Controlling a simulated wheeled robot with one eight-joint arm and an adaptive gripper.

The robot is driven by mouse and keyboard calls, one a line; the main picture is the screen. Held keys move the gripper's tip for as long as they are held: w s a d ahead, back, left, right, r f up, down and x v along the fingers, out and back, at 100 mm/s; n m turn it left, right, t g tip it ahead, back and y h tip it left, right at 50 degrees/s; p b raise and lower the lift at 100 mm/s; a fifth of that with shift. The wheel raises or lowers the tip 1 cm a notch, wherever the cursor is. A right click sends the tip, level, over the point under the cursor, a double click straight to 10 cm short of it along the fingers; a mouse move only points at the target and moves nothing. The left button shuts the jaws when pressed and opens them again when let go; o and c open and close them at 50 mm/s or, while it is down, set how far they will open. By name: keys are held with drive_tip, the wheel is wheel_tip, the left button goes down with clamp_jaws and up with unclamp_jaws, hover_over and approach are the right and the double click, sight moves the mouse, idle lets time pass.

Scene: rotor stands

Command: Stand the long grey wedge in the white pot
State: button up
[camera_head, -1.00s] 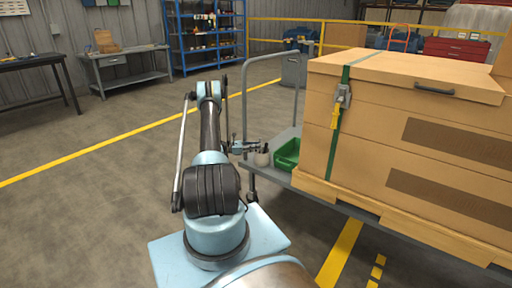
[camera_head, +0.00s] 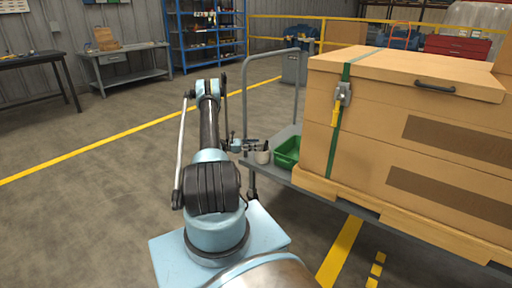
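The white pot (camera_head: 262,157) is small and pale in the head view. It stands on the grey cart deck, just left of a green bin. My gripper (camera_head: 252,148) is at the end of my arm, close to the left of the pot's rim. It is too small to tell whether its fingers are open or shut, or whether they touch the pot. A small dark shape shows at the pot's mouth. I cannot tell whether it is the long grey wedge, and I cannot make out the wedge anywhere else.
The green bin (camera_head: 287,152) stands right of the pot. A large wooden crate (camera_head: 400,135) with a green strap fills the right of the cart (camera_head: 345,201). The cart's grey rail (camera_head: 244,95) rises behind my gripper. Open floor lies to the left.

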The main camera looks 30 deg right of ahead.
drive_tip(key=v, duration=1.1)
drive_tip(key=shift+a, duration=0.1)
idle(0.5)
